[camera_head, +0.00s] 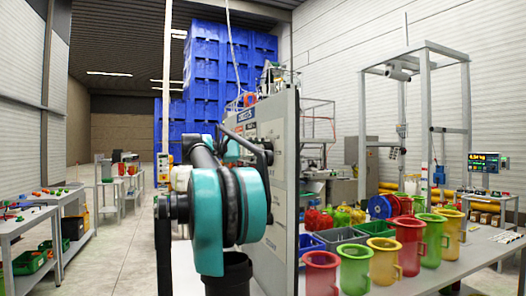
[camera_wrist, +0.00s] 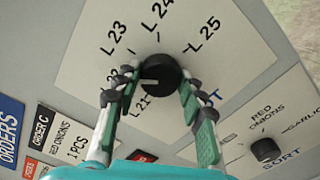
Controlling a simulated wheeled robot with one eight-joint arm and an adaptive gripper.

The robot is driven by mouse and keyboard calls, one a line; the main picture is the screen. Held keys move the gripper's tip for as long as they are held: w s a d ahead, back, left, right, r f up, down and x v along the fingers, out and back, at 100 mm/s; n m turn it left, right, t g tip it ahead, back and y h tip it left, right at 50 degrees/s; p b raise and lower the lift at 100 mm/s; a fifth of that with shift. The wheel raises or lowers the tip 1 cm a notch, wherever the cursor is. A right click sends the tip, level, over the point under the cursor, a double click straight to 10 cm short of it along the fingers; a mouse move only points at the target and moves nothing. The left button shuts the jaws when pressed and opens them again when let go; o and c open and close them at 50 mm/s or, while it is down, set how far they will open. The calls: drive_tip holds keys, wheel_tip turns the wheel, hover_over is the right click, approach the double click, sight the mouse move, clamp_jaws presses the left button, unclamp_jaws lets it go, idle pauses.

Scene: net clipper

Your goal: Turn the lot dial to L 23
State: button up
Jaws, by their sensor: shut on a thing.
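The lot dial (camera_wrist: 165,65) is a round black knob with a white pointer mark, on a pale plate in the wrist view. Labels L 21, L 22, L 23, L 24 and L 25 run around it. The pointer faces left in the picture, roughly toward the L 22 label, which my left finger partly covers. My gripper (camera_wrist: 157,80) has one finger on each side of the knob and is shut on it. In the head view my arm covers the gripper and the dial; the grey cabinet (camera_head: 291,180) stands behind the arm.
A second black knob (camera_wrist: 265,149), marked SORT with Red Onions and Garlic, sits at lower right in the wrist view. An Order C card (camera_wrist: 62,138) is at lower left. In the head view, coloured mugs (camera_head: 384,262) stand on a table to the right.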

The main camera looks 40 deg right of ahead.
drive_tip(key=m, duration=0.6)
drive_tip(key=shift+m, duration=0.4)
idle(0.4)
drive_tip(key=o, duration=1.2)
drive_tip(key=shift+c, duration=0.2)
drive_tip(key=shift+a, duration=0.1)
drive_tip(key=v, duration=1.1)
drive_tip(key=shift+a, duration=0.4)
drive_tip(key=shift+f, duration=0.1)
